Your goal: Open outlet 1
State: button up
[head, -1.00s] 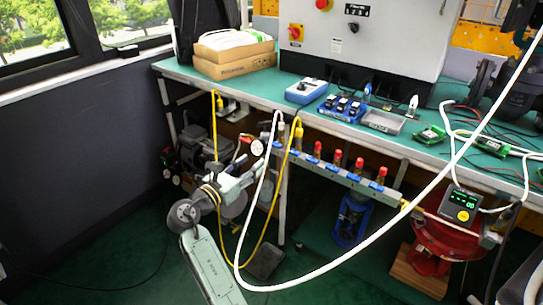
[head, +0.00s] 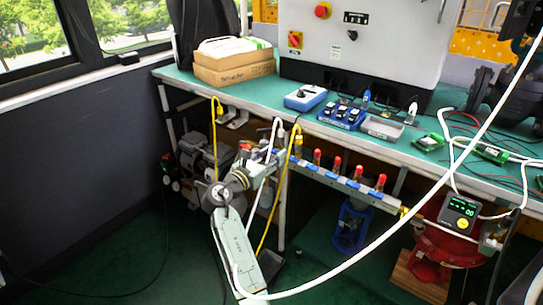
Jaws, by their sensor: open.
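A grey manifold bar (head: 352,192) runs along the front of the bench, below its top. It carries several upright outlets with red caps (head: 337,163) and several blue valve handles (head: 345,181). I cannot read any numbers, so I cannot tell which one is outlet 1. My gripper (head: 270,160) is at the left end of the manifold, near the white and yellow hoses. Its fingers are small, appear open, and I see nothing held between them. My wrist and gripper partly hide the manifold's left end; contact with a handle cannot be made out.
A white hose (head: 362,256) loops across the front of the manifold, and a yellow hose (head: 283,190) hangs beside my gripper. The green bench top (head: 205,86) is above. A red machine (head: 440,245) with a display (head: 460,210) stands at the right.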

jog(key=shift+c, duration=0.2)
jog(key=c, duration=0.8)
jog(key=shift+c, duration=0.2)
jog(key=m, duration=0.4)
jog(key=shift+f+m, duration=0.1)
jog(key=shift+m, duration=0.3)
jog(key=m+b, duration=0.1)
jog(key=m, duration=0.3)
jog(key=shift+f+m, duration=0.1)
jog(key=shift+m, duration=0.2)
jog(key=m+b, duration=0.2)
jog(key=m, duration=0.2)
jog(key=shift+s+f+b, duration=0.1)
jog(key=shift+b, duration=0.25)
jog(key=shift+m+b, duration=1.2)
jog(key=shift+m, duration=1.1)
